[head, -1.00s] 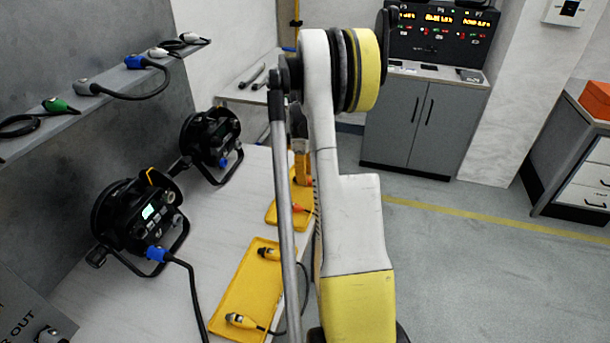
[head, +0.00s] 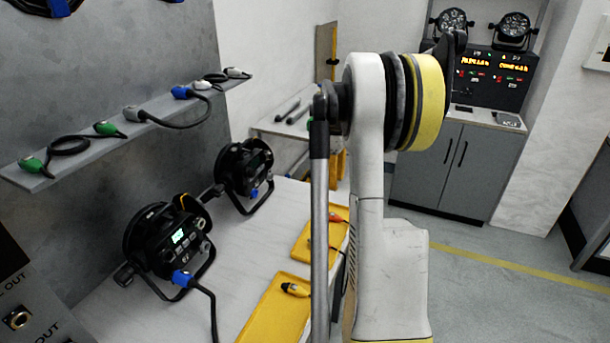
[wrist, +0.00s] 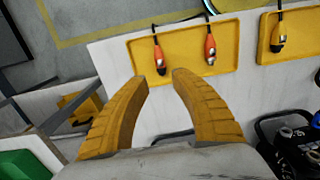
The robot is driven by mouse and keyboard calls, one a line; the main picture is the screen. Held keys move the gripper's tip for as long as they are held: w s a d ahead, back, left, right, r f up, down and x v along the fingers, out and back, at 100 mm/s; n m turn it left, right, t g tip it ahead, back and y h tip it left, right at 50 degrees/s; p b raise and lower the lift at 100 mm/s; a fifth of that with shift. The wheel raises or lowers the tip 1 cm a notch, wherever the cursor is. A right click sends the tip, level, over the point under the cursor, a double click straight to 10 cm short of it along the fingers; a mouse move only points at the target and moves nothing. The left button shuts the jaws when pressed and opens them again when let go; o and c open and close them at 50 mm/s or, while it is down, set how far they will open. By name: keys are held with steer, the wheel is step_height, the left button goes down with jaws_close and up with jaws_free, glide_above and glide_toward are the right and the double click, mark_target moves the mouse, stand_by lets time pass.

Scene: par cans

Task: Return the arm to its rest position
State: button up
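In the wrist view my gripper (wrist: 160,85) shows two yellow ribbed fingers spread apart with nothing between them. Beyond the fingertips is a yellow tray (wrist: 230,60) on the white table, with two orange connectors (wrist: 209,50) lying in it. The gripper's fingers are clear of the tray and connectors. In the head view my raised arm stands in the middle of the picture and hides part of the table's right edge. The gripper itself is not visible there.
Two black par cans (head: 165,240) (head: 244,168) stand on the white table (head: 215,300). A wall shelf (head: 90,150) holds several cables. A second yellow tray (head: 275,312) holds a yellow connector (head: 295,289).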

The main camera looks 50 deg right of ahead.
steer(key=shift+w+a+r, duration=0.1)
steer(key=shift+r, duration=0.05)
steer(key=w+a+r+m+t+h, duration=0.15)
steer(key=a+r, duration=0.25)
steer(key=a, duration=0.8)
steer(key=w+a+r+t, duration=0.15)
steer(key=a+r, duration=0.35)
steer(key=a, duration=0.7)
steer(key=s+a+f+t, duration=0.1)
steer(key=s+a, duration=0.2)
steer(key=a, duration=0.4)
steer(key=s+a+f+m+t+y, duration=0.1)
steer(key=s+a+t, duration=0.1)
steer(key=s+a, duration=0.2)
steer(key=s+a+f+m+t, duration=0.1)
steer(key=s+a, duration=0.2)
steer(key=a, duration=0.7)
steer(key=shift+s+a+f+t, duration=0.15)
steer(key=shift+a+f+t, duration=0.15)
steer(key=shift+a+t, duration=0.1)
